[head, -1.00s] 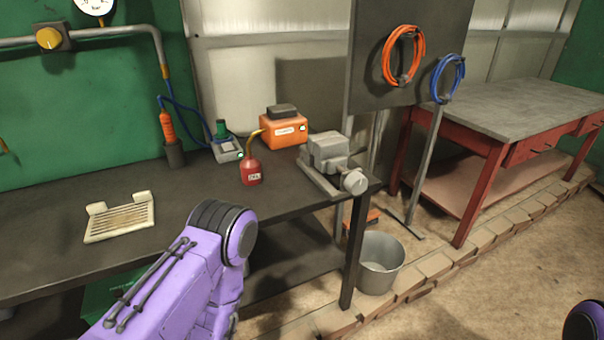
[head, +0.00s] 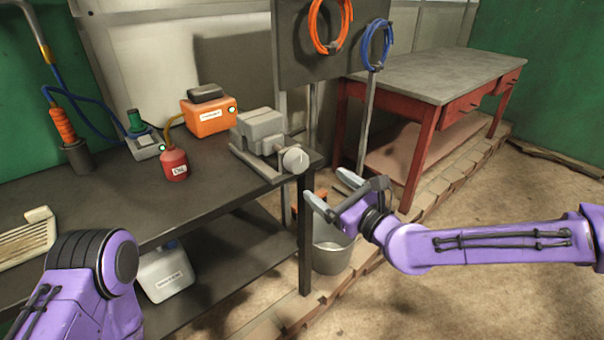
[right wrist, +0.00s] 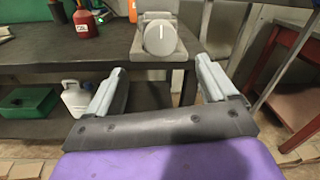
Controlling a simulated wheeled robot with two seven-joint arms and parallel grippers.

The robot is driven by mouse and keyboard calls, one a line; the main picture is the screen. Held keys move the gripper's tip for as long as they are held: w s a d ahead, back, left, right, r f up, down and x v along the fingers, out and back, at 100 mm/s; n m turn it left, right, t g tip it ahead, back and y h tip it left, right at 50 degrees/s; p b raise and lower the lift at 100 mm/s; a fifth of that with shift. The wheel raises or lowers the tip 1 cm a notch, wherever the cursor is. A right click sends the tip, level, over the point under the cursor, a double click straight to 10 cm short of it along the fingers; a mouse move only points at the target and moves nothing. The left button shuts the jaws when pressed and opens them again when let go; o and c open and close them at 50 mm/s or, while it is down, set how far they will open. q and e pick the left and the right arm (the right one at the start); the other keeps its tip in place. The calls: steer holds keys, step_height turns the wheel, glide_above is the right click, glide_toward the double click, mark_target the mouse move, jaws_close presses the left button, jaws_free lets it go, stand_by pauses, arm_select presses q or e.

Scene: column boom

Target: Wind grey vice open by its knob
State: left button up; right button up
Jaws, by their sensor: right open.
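The grey vice (head: 258,131) sits on the dark workbench near its right end. Its round, light grey knob (head: 295,160) faces out past the bench's front edge. In the right wrist view the knob (right wrist: 160,38) shows a white line, nearly upright, and lies ahead of the fingers, slightly right of centre. My right gripper (head: 325,192) is open and empty, in front of the bench, to the right of and lower than the knob and apart from it. My left arm shows at the lower left of the head view; its gripper is out of frame.
A red oil can (head: 174,165) and an orange box (head: 209,117) stand left of the vice. A metal bucket (head: 333,250) is on the floor below my right gripper. A panel with hose coils (head: 290,45) rises behind. A red-legged table (head: 430,75) stands at right.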

mark_target(301, 165)
steer(key=p+x, duration=0.1)
steer(key=x, duration=0.9)
steer(key=shift+w, duration=0.2)
steer(key=c, duration=1.1)
